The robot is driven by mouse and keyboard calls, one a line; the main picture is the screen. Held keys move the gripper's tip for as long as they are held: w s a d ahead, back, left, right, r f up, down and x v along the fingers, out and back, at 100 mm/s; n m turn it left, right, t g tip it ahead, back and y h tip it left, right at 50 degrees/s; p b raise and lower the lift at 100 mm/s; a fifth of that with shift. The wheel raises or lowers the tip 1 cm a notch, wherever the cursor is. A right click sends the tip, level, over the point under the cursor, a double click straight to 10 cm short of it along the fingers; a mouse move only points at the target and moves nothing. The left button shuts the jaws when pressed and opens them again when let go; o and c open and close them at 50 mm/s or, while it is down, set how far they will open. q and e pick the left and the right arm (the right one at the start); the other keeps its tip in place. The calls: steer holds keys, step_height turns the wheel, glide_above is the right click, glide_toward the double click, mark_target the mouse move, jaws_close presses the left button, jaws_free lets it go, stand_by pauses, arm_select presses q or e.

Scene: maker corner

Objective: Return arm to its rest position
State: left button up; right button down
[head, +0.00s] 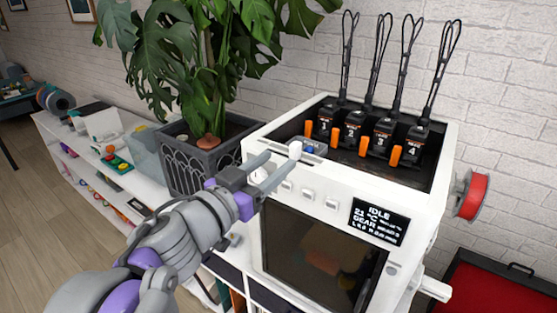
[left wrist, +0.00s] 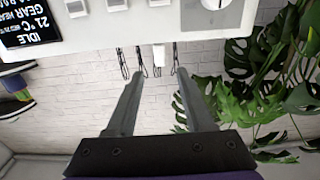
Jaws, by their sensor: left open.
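My left arm (head: 180,240) reaches in from the lower left of the head view. Its gripper (head: 280,162) is open, with both grey fingers apart in front of the upper left front of a white printer-like machine (head: 440,195). No held object shows between the fingers. In the left wrist view the gripper (left wrist: 160,85) is also open and empty, with brick wall behind it and the machine's front upside down along the top edge. I cannot tell from the pictures whether the fingertips touch the machine. My right gripper is not in view.
The machine has a dark display (head: 380,220) reading IDLE and numbered orange-and-black units (head: 382,138) on top. A potted plant (head: 195,150) stands to its left. A white shelf (head: 85,165) with small items runs along the wall. A red spool (head: 470,195) is at the right.

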arm_select(q)
steer(key=s+a+f+n+y, duration=0.2)
steer(key=a+f+n+y, duration=0.5)
steer(key=a+f+y, duration=0.65)
steer(key=s+a+f+g+h, duration=0.1)
steer(key=s+f+g, duration=0.3)
steer(key=s+f, duration=0.4)
steer(key=s+a+f+g+h+p, duration=0.1)
steer(key=s+a+f+g+h, duration=0.1)
steer(key=s+f+g, duration=0.3)
steer(key=s+a+f, duration=0.1)
steer(key=s+f, duration=0.3)
steer(key=f, duration=0.6)
steer(key=shift+a+r, duration=0.1)
stand_by(1.7)
